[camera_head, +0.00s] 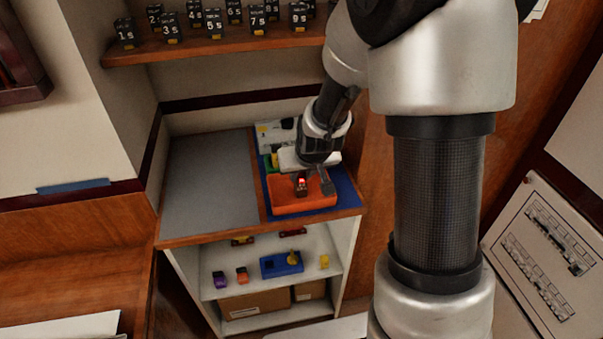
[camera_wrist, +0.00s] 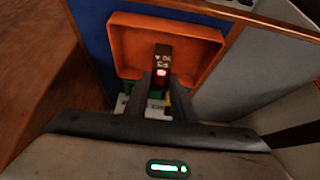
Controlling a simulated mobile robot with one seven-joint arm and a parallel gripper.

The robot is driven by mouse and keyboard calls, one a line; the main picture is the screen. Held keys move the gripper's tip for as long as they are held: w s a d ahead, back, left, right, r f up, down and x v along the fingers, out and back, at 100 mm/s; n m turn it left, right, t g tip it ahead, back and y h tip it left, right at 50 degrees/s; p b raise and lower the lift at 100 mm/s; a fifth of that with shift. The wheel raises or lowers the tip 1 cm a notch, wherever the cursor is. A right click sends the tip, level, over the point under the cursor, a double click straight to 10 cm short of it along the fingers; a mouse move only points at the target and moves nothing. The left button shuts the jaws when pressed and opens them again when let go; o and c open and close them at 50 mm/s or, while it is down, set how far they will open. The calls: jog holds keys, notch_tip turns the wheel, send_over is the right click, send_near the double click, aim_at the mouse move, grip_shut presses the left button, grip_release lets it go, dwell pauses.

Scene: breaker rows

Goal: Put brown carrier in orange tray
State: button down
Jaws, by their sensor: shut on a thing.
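The orange tray (camera_head: 285,206) lies on the blue part of the counter top, near its front edge. My gripper (camera_head: 314,187) is over the tray, pointing down. It is shut on the brown carrier (camera_head: 301,188), a small dark block with a lit red spot. In the wrist view the carrier (camera_wrist: 162,58) stands between the fingertips of my gripper (camera_wrist: 160,80), in front of the tray's floor (camera_wrist: 196,55). Whether the carrier touches the tray floor cannot be told. Part of the tray is hidden behind my gripper.
Green and yellow items (camera_head: 270,161) and a white object (camera_head: 290,158) are behind the tray. The grey counter half (camera_head: 210,185) is bare. A shelf below holds a blue tray (camera_head: 281,264) and small coloured blocks. Numbered black blocks (camera_head: 213,24) line the upper shelf.

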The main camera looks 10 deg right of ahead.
jog(key=shift+f, duration=0.1)
jog(key=c, duration=1.5)
grip_release()
jog(key=shift+r, duration=0.4)
jog(key=s+f+p+v, duration=0.1)
jog(key=s+v, duration=0.1)
jog(key=v, duration=0.9)
jog(key=s+f+v, duration=0.1)
jog(key=v, duration=1.1)
jog(key=shift+g, duration=0.3)
jog(key=s+r, duration=0.1)
jog(key=s, duration=0.2)
jog(key=s+r, duration=0.1)
jog(key=s, duration=0.3)
jog(key=s+r, duration=0.1)
jog(key=s, duration=0.2)
jog(key=shift+s+a+r, duration=0.15)
jog(key=shift+s+r, duration=0.1)
jog(key=shift+s, duration=0.05)
